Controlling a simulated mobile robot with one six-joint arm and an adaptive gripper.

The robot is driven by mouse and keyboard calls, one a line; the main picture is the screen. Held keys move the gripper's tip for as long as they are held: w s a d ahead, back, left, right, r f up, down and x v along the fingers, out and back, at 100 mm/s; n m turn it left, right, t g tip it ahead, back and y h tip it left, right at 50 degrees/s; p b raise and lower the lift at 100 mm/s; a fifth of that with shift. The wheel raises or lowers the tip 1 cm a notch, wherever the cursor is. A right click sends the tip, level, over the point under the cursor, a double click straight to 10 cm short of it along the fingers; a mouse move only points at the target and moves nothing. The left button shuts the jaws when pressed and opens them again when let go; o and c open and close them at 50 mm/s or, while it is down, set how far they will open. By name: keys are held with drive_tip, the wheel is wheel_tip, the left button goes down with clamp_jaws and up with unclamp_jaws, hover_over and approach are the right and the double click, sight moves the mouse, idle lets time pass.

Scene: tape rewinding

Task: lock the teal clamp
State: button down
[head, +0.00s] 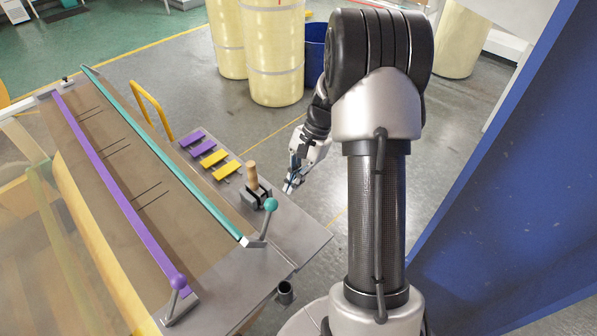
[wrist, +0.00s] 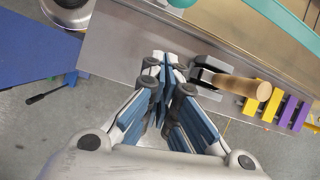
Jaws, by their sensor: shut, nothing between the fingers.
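The teal clamp is a long teal bar (head: 165,155) along the right side of the brown table, with a grey lever ending in a teal ball knob (head: 270,204) at its near end. The lever stands up, tilted from the bar end. In the wrist view the teal bar (wrist: 284,22) crosses the top right, and the knob (wrist: 182,3) is cut by the top edge. My gripper (head: 289,187) is shut and empty, to the right of the knob and apart from it. In the wrist view its fingertips (wrist: 164,66) are close together beside the wooden-handled tool.
The wooden handle (head: 252,176) stands on a dark base on the grey side plate. Purple (head: 202,146) and yellow (head: 227,170) plates lie behind it. The purple clamp bar (head: 115,185) runs along the table's left. A blue panel (head: 510,190) stands at right.

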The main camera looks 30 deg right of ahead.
drive_tip(key=a, duration=0.2)
drive_tip(key=s+a, duration=0.1)
drive_tip(key=a, duration=0.1)
drive_tip(key=shift+s+f+b, duration=0.15)
drive_tip(key=shift+s+b, duration=0.05)
drive_tip(key=shift+b, duration=0.15)
drive_tip(key=shift+a, duration=0.1)
